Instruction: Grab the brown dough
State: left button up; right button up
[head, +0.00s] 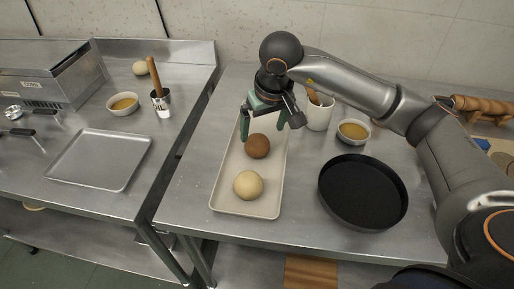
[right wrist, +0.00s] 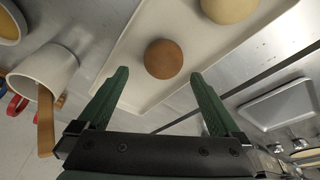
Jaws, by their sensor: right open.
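The brown dough (head: 258,146) is a round ball on the cream tray (head: 231,204) in the head view, behind a pale dough ball (head: 248,185). My right gripper (head: 267,128) is open and empty, above the far part of the tray just behind the brown dough. In the right wrist view the brown dough (right wrist: 163,59) lies beyond the open green fingertips (right wrist: 160,74), roughly centred between them and apart from both. The pale dough (right wrist: 229,8) is cut by the top edge there. My left gripper is in neither view.
A white cup with utensils (head: 319,112) and a bowl of amber liquid (head: 353,131) stand right of the tray. A black round pan (head: 363,191) is at the front right. On the left counter is an empty metal tray (head: 100,159). Bare counter shows left of the cream tray.

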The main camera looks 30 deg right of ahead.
aim_at(258, 138)
jog(key=x, duration=0.4)
jog(key=p+x, duration=0.1)
jog(key=x, duration=0.1)
jog(key=shift+w+a+f, duration=0.2)
jog(key=shift+a, duration=0.05)
jog(key=c, duration=0.8)
jog(key=shift+r, duration=0.1)
jog(key=shift+c, duration=0.2)
